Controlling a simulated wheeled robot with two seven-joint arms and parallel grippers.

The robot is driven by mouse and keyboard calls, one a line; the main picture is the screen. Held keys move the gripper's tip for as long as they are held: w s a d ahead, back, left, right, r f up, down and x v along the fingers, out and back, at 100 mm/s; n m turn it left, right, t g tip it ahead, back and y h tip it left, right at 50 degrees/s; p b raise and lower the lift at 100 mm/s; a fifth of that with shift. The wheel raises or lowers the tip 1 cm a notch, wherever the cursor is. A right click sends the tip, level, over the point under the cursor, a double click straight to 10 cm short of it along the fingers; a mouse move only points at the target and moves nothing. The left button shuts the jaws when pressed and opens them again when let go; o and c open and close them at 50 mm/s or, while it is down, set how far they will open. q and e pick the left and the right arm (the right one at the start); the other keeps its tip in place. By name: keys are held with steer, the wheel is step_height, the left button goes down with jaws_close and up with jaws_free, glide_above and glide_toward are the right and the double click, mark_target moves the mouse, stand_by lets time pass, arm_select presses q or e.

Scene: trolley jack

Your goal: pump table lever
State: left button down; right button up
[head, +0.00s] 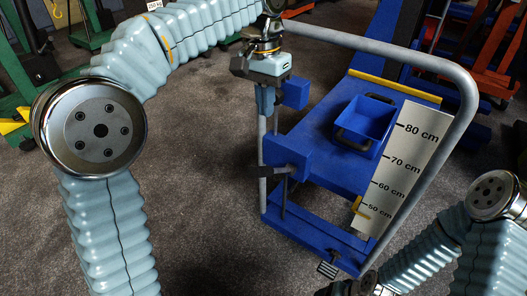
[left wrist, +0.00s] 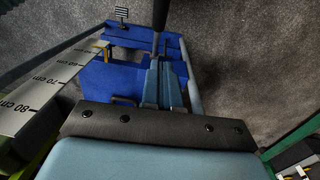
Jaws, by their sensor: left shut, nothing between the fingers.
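The blue lift table (head: 335,135) stands right of centre, inside a grey tubular handle frame (head: 380,50). A black lever (head: 275,171) sticks out to the left from a blue block on the frame's near post. A dark bar, seemingly this lever, also shows in the left wrist view (left wrist: 160,14), beyond the fingertips. A striped pedal (head: 328,269) is low at the trolley's front, also in the left wrist view (left wrist: 121,13). My left gripper (head: 265,107) points down beside the post, above the lever, shut and empty. My right gripper (head: 362,286) is partly cut off at the bottom edge; its fingers are unclear.
A blue bin (head: 366,122) sits on the table top. A white height scale (head: 402,170), marked in centimetres, stands along the right side. Green equipment (head: 25,70) is at the far left and orange equipment (head: 490,65) at the back right. The grey floor left of the trolley is clear.

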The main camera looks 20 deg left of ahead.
arm_select(q)
steer(key=f, duration=0.3)
steer(key=s+f+b, duration=0.1)
steer(key=f, duration=0.3)
steer(key=s+f+b, duration=0.1)
steer(key=f, duration=0.2)
steer(key=shift+s+d+f, duration=0.15)
steer(key=shift+f, duration=0.1)
steer(key=shift+s+f, duration=0.35)
steer(key=shift+f, duration=0.05)
arm_select(e)
steer(key=shift+d+f, duration=0.1)
steer(key=shift+f, duration=1.15)
steer(key=shift+f, duration=0.1)
